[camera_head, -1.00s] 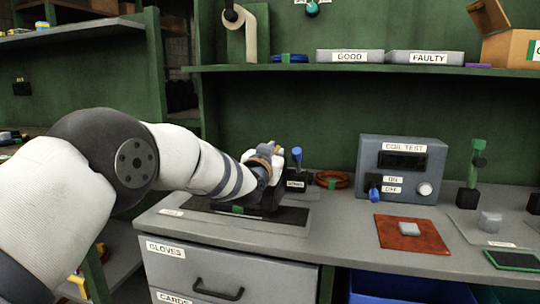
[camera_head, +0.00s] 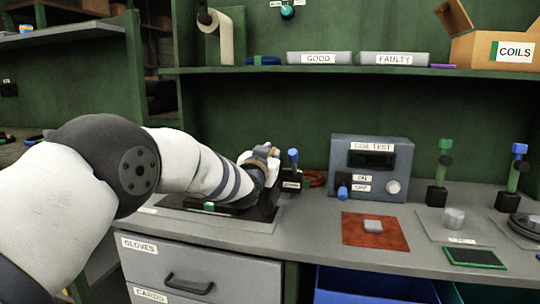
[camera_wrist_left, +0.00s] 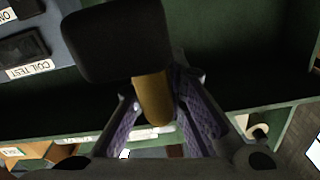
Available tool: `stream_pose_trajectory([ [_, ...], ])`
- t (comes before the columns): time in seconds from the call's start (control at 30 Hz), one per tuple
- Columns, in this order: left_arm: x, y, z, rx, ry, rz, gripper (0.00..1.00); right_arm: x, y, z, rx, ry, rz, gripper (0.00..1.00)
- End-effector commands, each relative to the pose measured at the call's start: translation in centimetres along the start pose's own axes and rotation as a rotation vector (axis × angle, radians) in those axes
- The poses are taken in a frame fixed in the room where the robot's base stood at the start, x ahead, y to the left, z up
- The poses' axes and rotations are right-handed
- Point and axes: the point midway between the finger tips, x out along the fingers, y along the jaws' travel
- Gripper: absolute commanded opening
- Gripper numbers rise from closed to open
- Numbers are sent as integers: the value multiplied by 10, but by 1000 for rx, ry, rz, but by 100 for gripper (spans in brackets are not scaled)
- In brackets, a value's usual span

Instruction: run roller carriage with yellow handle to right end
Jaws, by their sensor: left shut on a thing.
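My left gripper (camera_head: 266,158) is at the right part of a dark flat track base (camera_head: 180,212) on the bench in the head view. In the left wrist view my left gripper (camera_wrist_left: 155,105) has its purple-padded fingers on both sides of a yellow handle (camera_wrist_left: 152,98) and is shut on it. A dark block (camera_wrist_left: 115,40), seemingly part of the roller carriage, shows at the handle's far end. In the head view my wrist and fingers hide most of the carriage. My right gripper is in neither view.
The COIL TEST box (camera_head: 370,152) and a red mat (camera_head: 388,234) are farther right. A shelf (camera_head: 300,71) runs above.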

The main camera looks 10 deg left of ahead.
Motion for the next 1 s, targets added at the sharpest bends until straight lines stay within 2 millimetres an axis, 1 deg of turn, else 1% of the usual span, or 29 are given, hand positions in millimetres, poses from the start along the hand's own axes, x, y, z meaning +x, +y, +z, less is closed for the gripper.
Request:
stream_pose_trajectory([
  [0.07, 0, 4, -2, 1, 4, 6, 0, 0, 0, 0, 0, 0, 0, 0],
  [0.1, 0, 4, -2, 2, 4, 6, 21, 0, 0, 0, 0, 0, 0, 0],
  [0.17, 0, 4, -2, 1, 4, 6, 33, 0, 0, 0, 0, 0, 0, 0],
  [0.6, 0, 1, -2, 1, 4, 2, 33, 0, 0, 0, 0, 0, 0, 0],
  [0.73, -5, 1, -1, 1, 1, 2, 33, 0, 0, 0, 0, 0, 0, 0],
  [0.87, -26, 1, -2, 1, 0, 3, 33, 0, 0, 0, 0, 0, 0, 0],
  [1.0, -60, 1, -2, 2, 2, 3, 33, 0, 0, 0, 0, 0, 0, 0],
])
